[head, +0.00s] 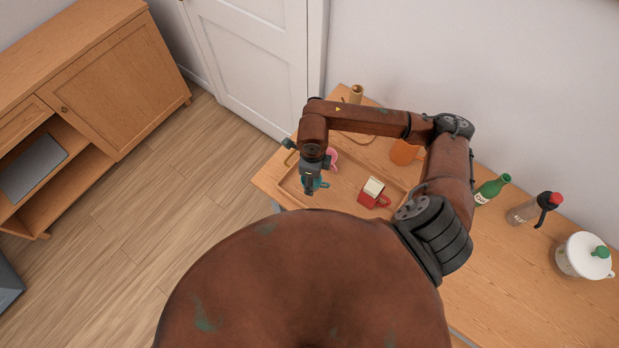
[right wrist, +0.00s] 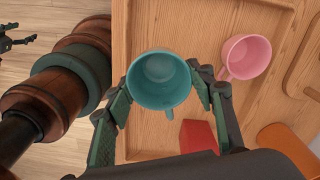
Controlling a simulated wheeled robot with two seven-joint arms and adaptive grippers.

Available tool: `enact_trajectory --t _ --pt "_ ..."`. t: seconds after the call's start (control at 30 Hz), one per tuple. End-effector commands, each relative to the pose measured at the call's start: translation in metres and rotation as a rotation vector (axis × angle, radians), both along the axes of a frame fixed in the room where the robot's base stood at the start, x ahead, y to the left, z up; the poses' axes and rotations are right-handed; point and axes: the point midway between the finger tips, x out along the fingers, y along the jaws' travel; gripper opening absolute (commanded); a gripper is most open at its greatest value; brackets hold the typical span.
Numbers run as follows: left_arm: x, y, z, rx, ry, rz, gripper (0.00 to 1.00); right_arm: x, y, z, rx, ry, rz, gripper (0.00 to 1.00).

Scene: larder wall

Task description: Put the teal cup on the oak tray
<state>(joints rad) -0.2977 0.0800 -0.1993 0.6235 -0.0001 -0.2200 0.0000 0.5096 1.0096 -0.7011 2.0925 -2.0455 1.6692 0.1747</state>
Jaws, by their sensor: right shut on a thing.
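The teal cup (head: 316,184) is upright in the jaws of my right gripper (head: 309,188), near the left part of the oak tray (head: 345,180). In the right wrist view the teal cup (right wrist: 161,82) sits between both fingers of the right gripper (right wrist: 163,92), open end towards the camera, its handle pointing down the picture. Bare tray floor (right wrist: 215,25) shows around it. I cannot tell whether the cup's base touches the tray. A dark jaw-like part (right wrist: 12,40) at the left edge of that view may be my left gripper; its opening is unclear.
A pink cup (right wrist: 249,57) stands close to the right of the teal cup. A green bottle (head: 491,189), a red-topped flask (head: 524,212) and a white pot (head: 583,260) stand farther right.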

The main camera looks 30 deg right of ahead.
Motion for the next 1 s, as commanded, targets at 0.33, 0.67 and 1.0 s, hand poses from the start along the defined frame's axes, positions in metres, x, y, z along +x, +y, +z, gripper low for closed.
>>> enact_trajectory --t 0.33,0.67,1.0 --pt "-0.001 0.0 0.007 0.0 0.002 0.0 0.63 0.026 -0.002 -0.031 0.001 -0.001 0.0 0.23" --pt "-0.004 0.0 0.023 0.001 0.005 0.0 0.63 0.029 -0.002 -0.064 0.001 -0.001 0.001 0.23" --pt "-0.004 0.0 0.016 0.0 0.006 0.0 0.63 0.03 -0.002 -0.07 0.0 -0.001 0.001 0.23"
